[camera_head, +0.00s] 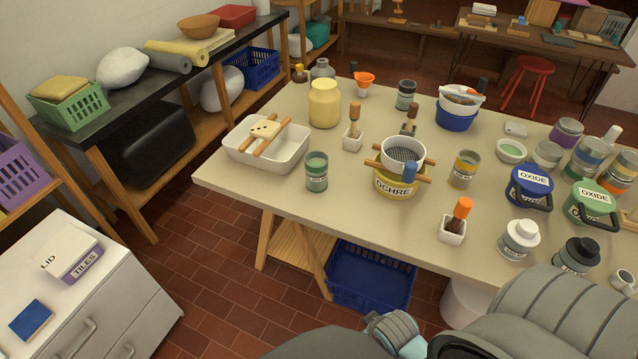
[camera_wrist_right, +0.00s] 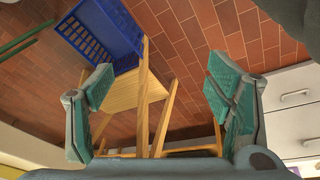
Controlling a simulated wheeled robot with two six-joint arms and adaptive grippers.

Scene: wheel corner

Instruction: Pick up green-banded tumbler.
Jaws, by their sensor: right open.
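A green tumbler (camera_head: 317,171) with a greyish band stands upright near the front left edge of the worktable, right of the white tray; it best fits the green-banded tumbler. A similar tumbler with a yellow band (camera_head: 464,168) stands further right, beyond the ochre tub. My right gripper (camera_wrist_right: 160,80) is open and empty in the right wrist view, its teal pads wide apart. It faces the tiled floor and a blue basket, and no tumbler shows there. Grey parts of my arm fill the bottom right of the head view. My left gripper is not in view.
The white tray (camera_head: 258,158) with a wooden-handled piece and the yellow jar (camera_head: 325,104) stand near the green tumbler. A sieve (camera_head: 404,152) sits on the ochre tub. A blue basket (camera_head: 371,277) lies below; it also shows in the wrist view (camera_wrist_right: 100,38).

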